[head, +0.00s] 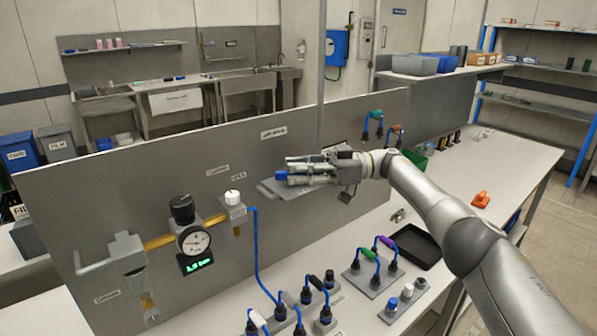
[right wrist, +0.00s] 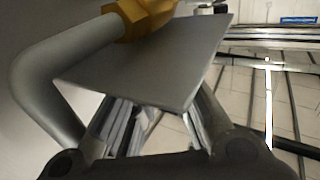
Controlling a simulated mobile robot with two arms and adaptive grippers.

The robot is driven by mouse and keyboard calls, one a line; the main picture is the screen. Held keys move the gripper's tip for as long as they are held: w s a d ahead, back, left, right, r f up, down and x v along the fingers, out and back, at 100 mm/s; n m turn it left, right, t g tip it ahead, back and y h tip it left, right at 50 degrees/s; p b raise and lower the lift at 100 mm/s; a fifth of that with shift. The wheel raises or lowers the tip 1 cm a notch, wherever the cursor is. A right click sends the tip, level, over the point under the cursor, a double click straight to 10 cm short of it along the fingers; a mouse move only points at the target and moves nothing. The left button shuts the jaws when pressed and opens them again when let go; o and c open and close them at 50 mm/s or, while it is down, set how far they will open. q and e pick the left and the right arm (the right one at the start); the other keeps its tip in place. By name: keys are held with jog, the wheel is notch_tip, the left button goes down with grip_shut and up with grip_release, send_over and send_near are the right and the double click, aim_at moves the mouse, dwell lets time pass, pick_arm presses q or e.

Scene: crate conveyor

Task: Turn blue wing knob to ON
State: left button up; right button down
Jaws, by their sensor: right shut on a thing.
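My right gripper (head: 287,172) reaches in from the right to the grey panel (head: 330,118) and is shut at a small blue part (head: 281,175), which looks like the blue wing knob. Only a little of the knob shows between the fingertips, so I cannot tell which way its wing points. In the right wrist view, the two fingers (right wrist: 152,125) run under a flat grey plate (right wrist: 150,65), and the knob is hidden there. A brass fitting (right wrist: 135,15) and a bent grey pipe (right wrist: 45,85) are close beside the plate. My left gripper is not in view.
Left on the panel are a round gauge (head: 195,241), a black knob (head: 182,208), a white knob (head: 232,197) and a blue hose (head: 259,265). Below, the bench holds several hose couplings (head: 372,272), a black tray (head: 414,246) and an orange part (head: 480,200).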

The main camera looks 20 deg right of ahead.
jog(key=c, duration=1.6)
grip_release()
jog(key=shift+o, duration=0.7)
jog(key=shift+r, duration=0.1)
